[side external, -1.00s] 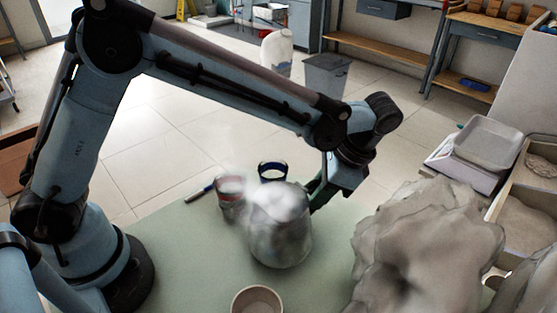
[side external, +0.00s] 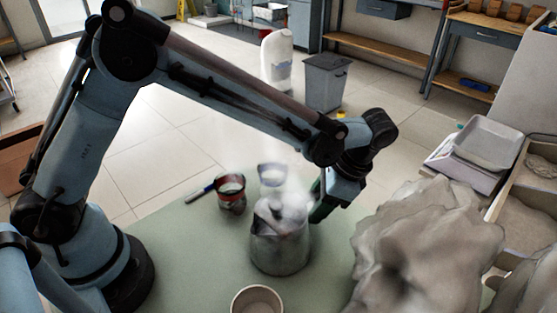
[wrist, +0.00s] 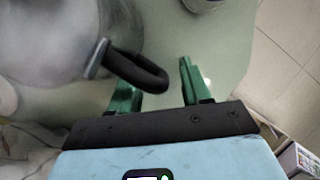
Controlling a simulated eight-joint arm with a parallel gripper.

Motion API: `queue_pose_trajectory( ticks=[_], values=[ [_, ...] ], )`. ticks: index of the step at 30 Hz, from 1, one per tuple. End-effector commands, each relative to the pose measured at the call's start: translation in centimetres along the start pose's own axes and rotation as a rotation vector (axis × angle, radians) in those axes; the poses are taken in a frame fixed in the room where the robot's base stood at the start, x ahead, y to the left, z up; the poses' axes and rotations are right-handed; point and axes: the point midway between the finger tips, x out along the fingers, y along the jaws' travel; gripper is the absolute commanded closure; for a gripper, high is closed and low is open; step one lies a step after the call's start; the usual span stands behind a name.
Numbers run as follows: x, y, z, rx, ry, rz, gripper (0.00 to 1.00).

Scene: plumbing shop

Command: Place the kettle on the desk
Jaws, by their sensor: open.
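The grey metal kettle (side external: 279,242) stands upright on the green desk top (side external: 190,265), with pale steam above it. In the wrist view the kettle body (wrist: 45,45) fills the upper left, and its black looped handle (wrist: 143,72) reaches toward my fingers. My gripper (side external: 320,212) is at the kettle's right side in the side view. In the wrist view my gripper (wrist: 154,76) has its green fingers apart, with the outer end of the handle showing between them. I cannot tell whether a finger touches the handle.
A red-rimmed tin (side external: 231,193) and a blue-rimmed cup (side external: 271,175), partly veiled by steam, stand behind the kettle. A marker (side external: 199,192) lies left of them. A pale bowl (side external: 257,301) sits in front. A large lumpy grey mass (side external: 425,250) rises close on the right.

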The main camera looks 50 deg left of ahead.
Motion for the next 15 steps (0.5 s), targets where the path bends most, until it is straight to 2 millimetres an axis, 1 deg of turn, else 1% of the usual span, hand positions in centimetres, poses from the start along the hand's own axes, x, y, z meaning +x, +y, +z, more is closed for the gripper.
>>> queue_pose_trajectory(
  ticks=[5, 8, 15],
  values=[
    [-0.5, 0.0, 0.1, 0.000, 0.000, 0.000, 0.52],
    [-1.5, 0.0, 0.1, 0.001, 0.000, 0.000, 0.52],
    [-5.6, 0.0, 0.1, 0.001, 0.000, 0.000, 0.52]
  ],
)
